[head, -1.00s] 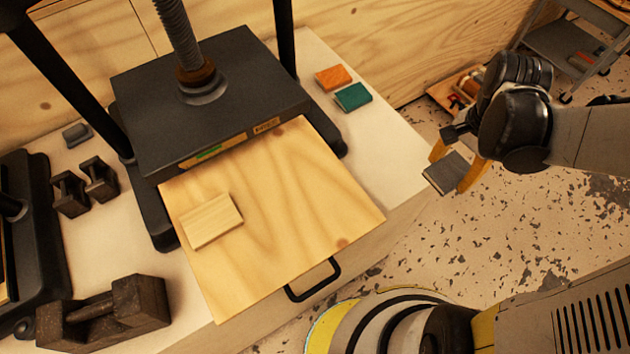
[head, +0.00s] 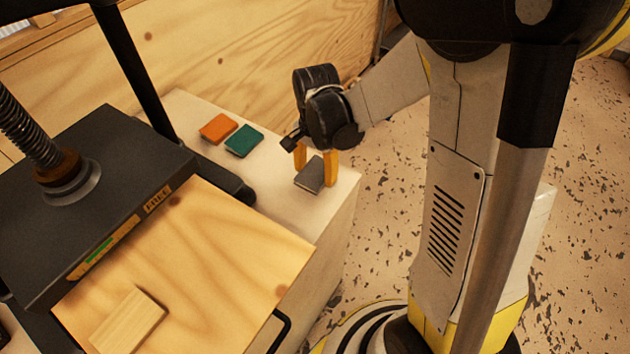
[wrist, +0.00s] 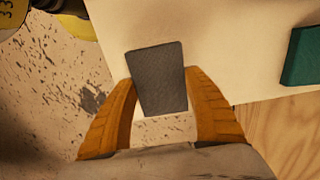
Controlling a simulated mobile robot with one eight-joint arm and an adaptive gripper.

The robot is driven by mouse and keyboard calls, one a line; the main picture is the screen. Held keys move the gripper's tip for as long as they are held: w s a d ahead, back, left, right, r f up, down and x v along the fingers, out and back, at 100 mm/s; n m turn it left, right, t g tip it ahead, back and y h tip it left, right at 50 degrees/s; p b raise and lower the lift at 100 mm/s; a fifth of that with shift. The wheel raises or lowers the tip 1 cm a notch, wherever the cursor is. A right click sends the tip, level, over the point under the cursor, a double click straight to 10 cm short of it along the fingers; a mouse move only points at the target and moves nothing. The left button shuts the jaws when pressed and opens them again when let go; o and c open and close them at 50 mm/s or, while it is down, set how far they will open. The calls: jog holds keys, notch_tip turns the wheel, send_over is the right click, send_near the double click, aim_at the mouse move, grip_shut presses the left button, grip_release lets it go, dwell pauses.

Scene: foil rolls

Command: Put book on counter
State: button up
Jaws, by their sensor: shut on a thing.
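A small dark grey book (head: 311,175) is held between the yellow-orange fingers of my gripper (head: 316,166). It is over the right end of the white counter (head: 277,204) in the head view. In the wrist view the grey book (wrist: 158,79) sits between both fingers (wrist: 160,108), with the pale counter (wrist: 220,40) behind it and floor showing below its near end. I cannot tell whether the book touches the counter.
An orange book (head: 217,129) and a green book (head: 244,141) lie on the counter left of my gripper. A black press (head: 100,200) with a wooden board (head: 215,265) and a small wood block (head: 128,322) stands further left. A plywood wall (head: 220,45) rises behind.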

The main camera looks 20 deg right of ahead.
aim_at(316, 181)
jog(key=shift+f+b, duration=0.7)
jog(key=shift+f, duration=1.1)
jog(key=shift+f, duration=0.2)
jog(key=o, duration=1.2)
jog(key=shift+r, duration=0.1)
